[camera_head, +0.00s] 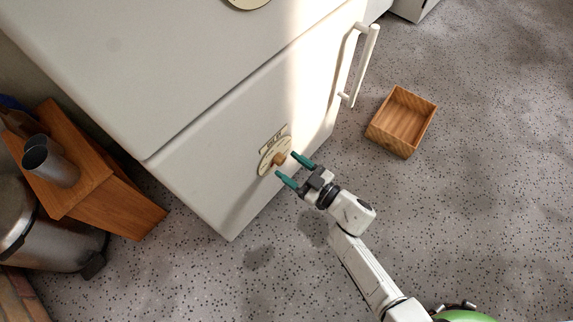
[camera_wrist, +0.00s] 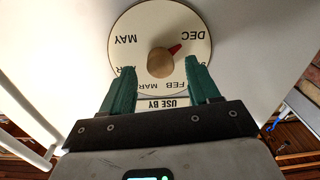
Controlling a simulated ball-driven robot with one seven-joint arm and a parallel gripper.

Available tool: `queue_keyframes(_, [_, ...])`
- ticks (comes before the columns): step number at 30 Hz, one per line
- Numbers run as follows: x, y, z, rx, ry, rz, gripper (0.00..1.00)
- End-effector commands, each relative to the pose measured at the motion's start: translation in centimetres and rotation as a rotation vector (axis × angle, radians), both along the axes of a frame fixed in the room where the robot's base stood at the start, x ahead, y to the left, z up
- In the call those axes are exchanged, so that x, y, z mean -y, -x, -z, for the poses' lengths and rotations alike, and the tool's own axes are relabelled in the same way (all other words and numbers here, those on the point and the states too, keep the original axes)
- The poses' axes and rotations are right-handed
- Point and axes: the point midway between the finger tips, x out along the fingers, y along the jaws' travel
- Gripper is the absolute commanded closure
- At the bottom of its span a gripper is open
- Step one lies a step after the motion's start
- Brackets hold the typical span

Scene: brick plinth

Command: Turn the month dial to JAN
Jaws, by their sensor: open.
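The month dial (camera_head: 266,164) is a round cream disc on the front of a white cabinet, with a wooden knob (camera_head: 279,160) at its centre. In the wrist view the dial (camera_wrist: 140,25) shows MAY at left, DEC at right, and FEB and MAR along the bottom. A red pointer (camera_wrist: 175,49) beside the knob (camera_wrist: 160,63) points up and right, towards DEC. My gripper (camera_head: 286,164) has two teal fingers, open and empty. In the wrist view the fingertips (camera_wrist: 160,67) are on either side of the knob with gaps. The fingers hide some lower month labels.
A USE BY plate (camera_wrist: 165,102) sits beside the dial. A white handle (camera_head: 361,64) sticks out from the cabinet. A wooden box (camera_head: 431,113) lies on the speckled floor at right. A wooden stand (camera_head: 110,190) with metal cups and a metal bin (camera_head: 62,245) are at left.

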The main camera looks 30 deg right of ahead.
Motion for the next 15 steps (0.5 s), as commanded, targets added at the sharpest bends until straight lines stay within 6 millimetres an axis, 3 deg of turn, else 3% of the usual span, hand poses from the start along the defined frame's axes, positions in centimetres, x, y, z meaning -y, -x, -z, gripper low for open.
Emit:
queue_keyframes(6, [-0.6,-1.7,0.0,0.001,0.001,0.000,0.39])
queue_keyframes(15, [-0.6,-1.8,0.0,0.000,0.000,0.001,0.39])
